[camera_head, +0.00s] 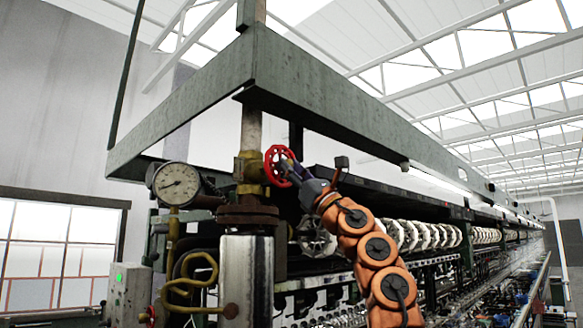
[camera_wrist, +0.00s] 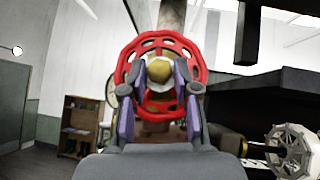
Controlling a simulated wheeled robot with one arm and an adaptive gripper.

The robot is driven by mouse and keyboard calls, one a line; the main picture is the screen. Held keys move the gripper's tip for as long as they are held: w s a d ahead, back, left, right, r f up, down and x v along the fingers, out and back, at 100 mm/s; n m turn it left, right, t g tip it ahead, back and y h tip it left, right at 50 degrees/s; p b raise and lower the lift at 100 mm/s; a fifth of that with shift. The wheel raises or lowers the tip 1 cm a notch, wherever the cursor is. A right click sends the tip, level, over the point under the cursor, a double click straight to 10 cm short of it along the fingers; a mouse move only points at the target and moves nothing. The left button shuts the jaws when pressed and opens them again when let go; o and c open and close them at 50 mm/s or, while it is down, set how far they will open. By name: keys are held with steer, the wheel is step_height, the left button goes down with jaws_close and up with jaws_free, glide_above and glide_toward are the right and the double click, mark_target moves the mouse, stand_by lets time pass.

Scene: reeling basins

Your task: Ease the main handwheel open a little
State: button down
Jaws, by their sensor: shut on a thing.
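The main handwheel (camera_head: 275,167) is red and sits on the brass valve (camera_head: 249,171) of the vertical pipe in the head view. It faces right, toward my arm. In the wrist view the red handwheel (camera_wrist: 196,56) fills the upper middle, with a yellow hub (camera_wrist: 159,71) at its centre. My gripper (camera_head: 289,170) reaches the wheel from the right. In the wrist view its purple-grey fingers (camera_wrist: 159,85) stand on both sides of the hub, shut on the handwheel. The exact finger contact is partly hidden.
A round pressure gauge (camera_head: 177,184) is left of the valve. A grey-green steel beam frame (camera_head: 300,85) hangs above. White reels (camera_head: 425,236) line the machine on the right. A green-lit control box (camera_head: 129,290) stands lower left. In the wrist view a brown shelf (camera_wrist: 80,125) stands behind.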

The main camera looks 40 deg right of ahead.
steer(key=c, duration=0.9)
jaws_free()
steer(key=shift+s+d+f, duration=0.1)
steer(key=shift+f, duration=0.05)
steer(key=shift+v, duration=5.85)
